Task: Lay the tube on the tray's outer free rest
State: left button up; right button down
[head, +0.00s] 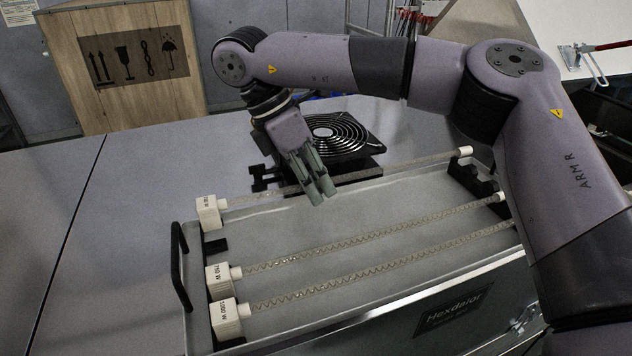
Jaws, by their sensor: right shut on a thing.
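The held tube (400,166) is thin and coiled inside, with a white end block (207,212) at its left and a white cap at its right. My right gripper (319,191) is shut on its middle from above. The tube runs along the far long side of the metal tray (330,228). I cannot tell whether its ends touch the rests. A black rest (216,246) shows bare at the tray's left end, and a black rest (472,180) shows at the right end below the tube. Two more tubes (375,240) (390,268) lie in the tray nearer me. My left gripper is not in view.
A black round fan grille (337,135) stands just behind the tray, close to my gripper. A black handle (179,268) rises at the tray's left end. A wooden crate (125,70) stands at the back left. The grey surface left of the tray is clear.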

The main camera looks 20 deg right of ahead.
jog(key=shift+f+b, duration=1.1)
jog(key=shift+f, duration=0.2)
jog(key=c, duration=1.6)
grip_release()
jog(key=v, duration=1.2)
jog(key=shift+d, duration=0.1)
